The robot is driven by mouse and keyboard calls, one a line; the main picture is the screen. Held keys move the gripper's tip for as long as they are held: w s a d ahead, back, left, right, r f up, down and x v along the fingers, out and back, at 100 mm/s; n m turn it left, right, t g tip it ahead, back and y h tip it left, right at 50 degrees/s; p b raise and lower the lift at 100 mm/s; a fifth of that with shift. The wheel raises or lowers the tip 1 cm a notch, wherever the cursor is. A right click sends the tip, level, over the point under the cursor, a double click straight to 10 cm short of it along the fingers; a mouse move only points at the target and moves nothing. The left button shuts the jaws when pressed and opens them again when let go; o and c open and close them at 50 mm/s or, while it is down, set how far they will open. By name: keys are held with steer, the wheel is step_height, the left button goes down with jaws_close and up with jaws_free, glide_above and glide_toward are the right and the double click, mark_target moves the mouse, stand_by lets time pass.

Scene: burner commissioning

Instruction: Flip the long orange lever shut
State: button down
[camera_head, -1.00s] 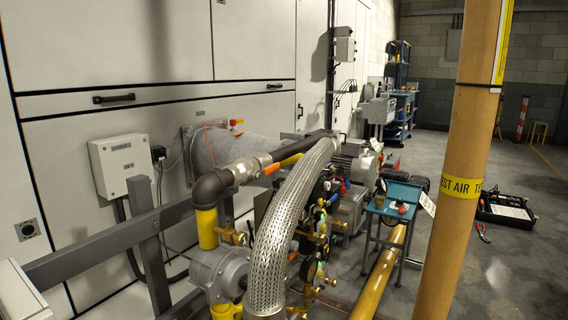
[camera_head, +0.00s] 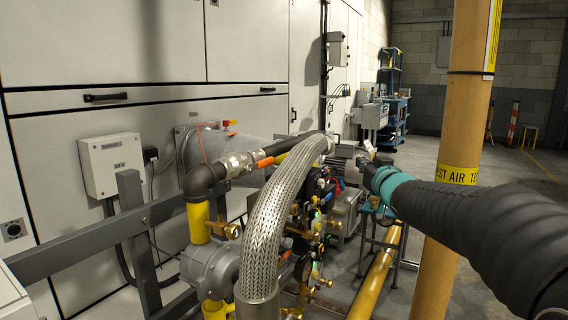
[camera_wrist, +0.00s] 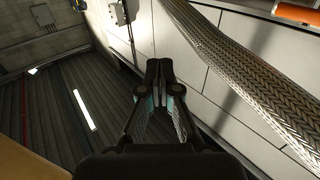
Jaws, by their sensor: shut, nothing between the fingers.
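The long orange lever (camera_head: 265,162) is on the dark pipe beside a silver fitting, behind the braided hose in the head view. It looks roughly in line with the pipe, but part of it may be hidden by the hose. An orange piece, probably the same lever, shows at the top right corner of the wrist view (camera_wrist: 298,13). My gripper (camera_wrist: 159,68) is shut and empty in the wrist view, apart from the orange piece. In the head view my arm reaches in from the right, its end right of the hose and lever, small and hard to make out.
The braided metal hose (camera_head: 278,205) arches between my arm and the lever and crosses the right of the wrist view (camera_wrist: 240,70). A tan post (camera_head: 461,130) stands behind my arm. Brass valves and gauges crowd below the hose. A grey rail (camera_head: 90,240) runs at the left.

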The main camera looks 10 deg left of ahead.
steer(key=w+a+f+n+g+y+b, duration=0.1)
steer(key=w+a+f+n+g+y, duration=0.15)
steer(key=w+a+n+y, duration=0.4)
steer(key=n+g+y, duration=0.4)
steer(key=g+y, duration=0.4)
glide_toward(261, 164)
steer(key=w+d+r, duration=0.2)
steer(key=shift+w+d+f+b, duration=0.2)
steer(key=shift+d+f+b, duration=0.05)
steer(key=shift+b, duration=0.15)
steer(key=x, duration=1)
steer(key=shift+w+p, duration=0.15)
steer(key=shift+p, duration=0.15)
steer(key=shift+r+m, duration=0.1)
steer(key=shift+m, duration=0.15)
